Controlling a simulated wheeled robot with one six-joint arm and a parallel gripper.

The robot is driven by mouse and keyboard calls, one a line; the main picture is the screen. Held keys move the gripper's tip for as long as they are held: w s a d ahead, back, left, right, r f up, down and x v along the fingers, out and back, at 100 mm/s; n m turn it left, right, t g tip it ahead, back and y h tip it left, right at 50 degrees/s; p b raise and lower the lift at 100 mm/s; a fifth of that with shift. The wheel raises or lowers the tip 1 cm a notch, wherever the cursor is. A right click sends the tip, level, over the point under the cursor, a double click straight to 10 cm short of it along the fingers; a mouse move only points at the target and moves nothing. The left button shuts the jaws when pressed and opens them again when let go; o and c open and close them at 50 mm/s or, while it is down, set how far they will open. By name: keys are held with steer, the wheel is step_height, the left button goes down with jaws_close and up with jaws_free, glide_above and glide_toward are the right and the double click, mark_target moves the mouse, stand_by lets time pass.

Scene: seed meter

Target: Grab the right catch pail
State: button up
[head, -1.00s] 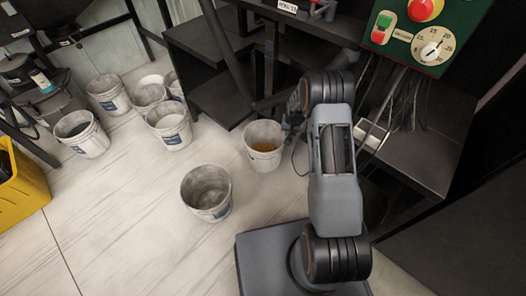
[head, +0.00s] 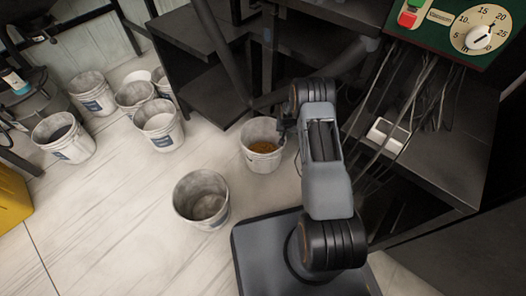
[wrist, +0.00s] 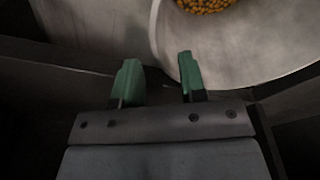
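The rightmost pail (head: 262,161) in the head view is whitish and upright on the floor, with orange-brown grains inside. In the wrist view its pale inner wall (wrist: 240,50) fills the upper right, with the grains at the top edge. My gripper (wrist: 160,78) has two green fingertips apart with nothing held between them. The right fingertip overlaps the pail's near rim in the picture; the left fingertip is outside it. Whether either touches the pail I cannot tell. In the head view my gripper (head: 285,130) is small, dark and partly hidden at the pail's right rim.
An empty pail (head: 201,207) stands in front and to the left. Several more pails (head: 161,131) are grouped farther left. A black shelf frame (head: 195,45) stands behind, and a green control panel (head: 460,35) with cables is at upper right.

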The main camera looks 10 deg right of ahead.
steer(key=shift+w+d+f+b, duration=0.1)
steer(key=shift+w+f+b, duration=0.1)
steer(key=shift+f+b, duration=0.9)
steer(key=shift+w+f+b, duration=0.15)
steer(key=shift+f+b, duration=0.4)
steer(key=shift+f, duration=1)
steer(key=shift+r, duration=0.1)
jaws_close()
steer(key=shift+r, duration=0.1)
